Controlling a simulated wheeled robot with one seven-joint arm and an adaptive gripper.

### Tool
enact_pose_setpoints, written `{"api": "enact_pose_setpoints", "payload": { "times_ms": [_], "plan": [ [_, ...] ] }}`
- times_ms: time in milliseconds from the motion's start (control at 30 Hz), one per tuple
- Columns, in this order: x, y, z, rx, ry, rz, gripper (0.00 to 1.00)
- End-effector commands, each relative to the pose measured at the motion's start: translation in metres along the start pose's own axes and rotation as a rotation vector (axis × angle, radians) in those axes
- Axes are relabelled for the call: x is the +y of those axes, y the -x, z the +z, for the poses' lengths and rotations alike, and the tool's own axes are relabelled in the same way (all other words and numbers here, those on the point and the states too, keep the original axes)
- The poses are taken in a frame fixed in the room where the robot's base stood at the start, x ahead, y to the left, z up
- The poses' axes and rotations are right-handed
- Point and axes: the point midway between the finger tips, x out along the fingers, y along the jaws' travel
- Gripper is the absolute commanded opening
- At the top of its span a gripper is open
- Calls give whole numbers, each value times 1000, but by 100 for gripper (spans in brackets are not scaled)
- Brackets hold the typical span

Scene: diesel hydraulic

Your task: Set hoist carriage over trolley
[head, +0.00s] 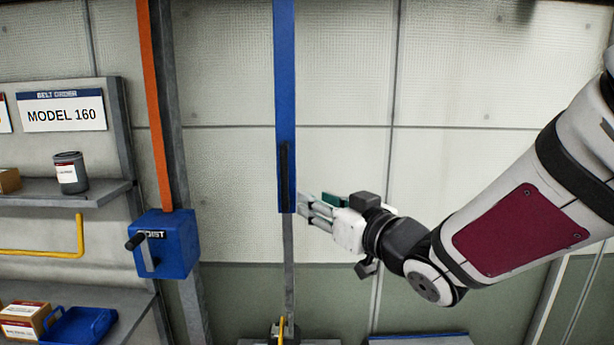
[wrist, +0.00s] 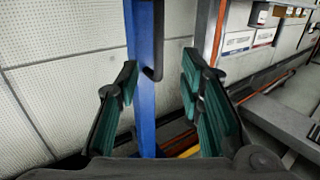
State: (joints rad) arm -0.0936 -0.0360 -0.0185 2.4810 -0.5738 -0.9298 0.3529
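A blue vertical bar (head: 285,80) hangs in the middle of the head view, with a black handle (head: 285,165) near its lower end. In the wrist view the blue bar (wrist: 144,90) and black handle (wrist: 153,45) show between the finger pads. My gripper (head: 308,208) is just right of the bar's lower end. In the wrist view its green-padded fingers (wrist: 160,80) are wide apart, with nothing clamped. Whether they reach around the bar or stop short of it, I cannot tell. I cannot clearly pick out the carriage or the trolley.
A blue hoist box (head: 172,243) with a crank is on the post at left, beside an orange upright (head: 156,100). Shelving (head: 65,198) with a grey can (head: 70,172) and a blue tray (head: 80,325) stands further left.

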Motion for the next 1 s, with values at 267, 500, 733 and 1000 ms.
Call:
{"api": "enact_pose_setpoints", "payload": {
  "times_ms": [267, 500, 733, 1000],
  "plan": [
    [-8, -18, -3, 27, -8, -35, 35],
    [-10, -62, -3, 26, -8, -33, 35],
    [-10, -106, -5, 26, -7, -31, 35],
    [-11, -136, -6, 26, -7, -30, 35]
  ]
}}
